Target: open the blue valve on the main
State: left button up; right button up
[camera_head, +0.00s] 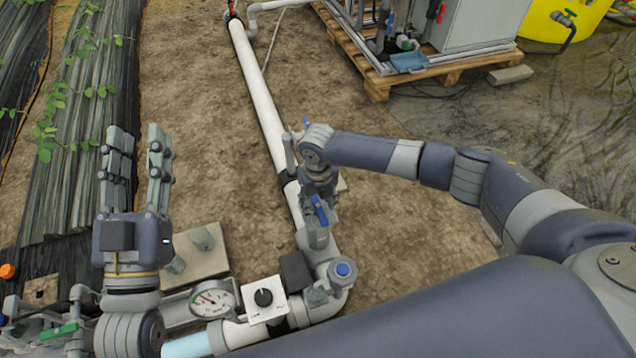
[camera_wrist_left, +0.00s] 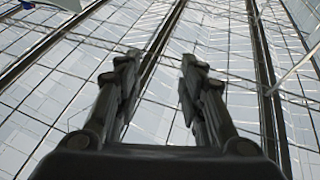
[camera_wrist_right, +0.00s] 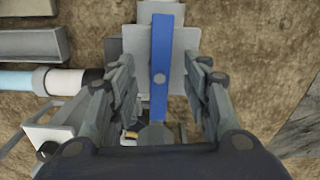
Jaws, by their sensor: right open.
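The blue valve lever (camera_wrist_right: 161,65) shows in the right wrist view as a long flat blue bar over a grey body. It points up the picture, crosswise to the pipe at left. My right gripper (camera_wrist_right: 163,70) is open, one finger on each side of the lever, with visible gaps. In the head view the right gripper (camera_head: 318,232) hangs over the pipe corner, with blue (camera_head: 320,210) showing at it; the arm partly hides the valve. My left gripper (camera_head: 138,142) is open and empty, fingers pointing up; its wrist view (camera_wrist_left: 160,65) shows only the greenhouse roof behind.
The white main pipe (camera_head: 257,85) runs away over bare soil. A round gauge (camera_head: 212,303), a box with a black knob (camera_head: 264,300) and a blue-capped fitting (camera_head: 342,269) sit close by. A pallet (camera_head: 450,68) with equipment stands at the back right. Plants on black film line the left.

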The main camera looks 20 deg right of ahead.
notch_tip(320, 180, up, 2)
jog(key=shift+r+p, duration=0.1)
jog(key=shift+p, duration=0.85)
pick_arm(q)
notch_tip(320, 180, down, 16)
jog(key=s+a+f+g+y+p, duration=0.1)
jog(key=s+a+g+y+p, duration=0.15)
jog(key=g, duration=0.75)
pick_arm(e)
jog(key=shift+r+b, duration=0.35)
jog(key=shift+r, duration=0.55)
jog(key=shift+r+p, duration=0.7)
jog(key=shift+r, duration=0.05)
notch_tip(320, 180, up, 2)
jog(key=shift+r+p, duration=0.15)
jog(key=shift+p, duration=0.95)
pick_arm(q)
jog(key=s+a+f+g+y, duration=0.1)
jog(key=s+a+f+g, duration=0.1)
jog(key=s, duration=0.5)
jog(key=s+a+f+g+y, duration=0.2)
jog(key=s+a+f+g, duration=0.1)
jog(key=s+f+g, duration=0.2)
jog(key=shift+s+a+n+g, duration=0.15)
jog(key=shift+s+n+g, duration=0.35)
jog(key=shift+s, duration=0.55)
pick_arm(e)
jog(key=shift+d, duration=0.1)
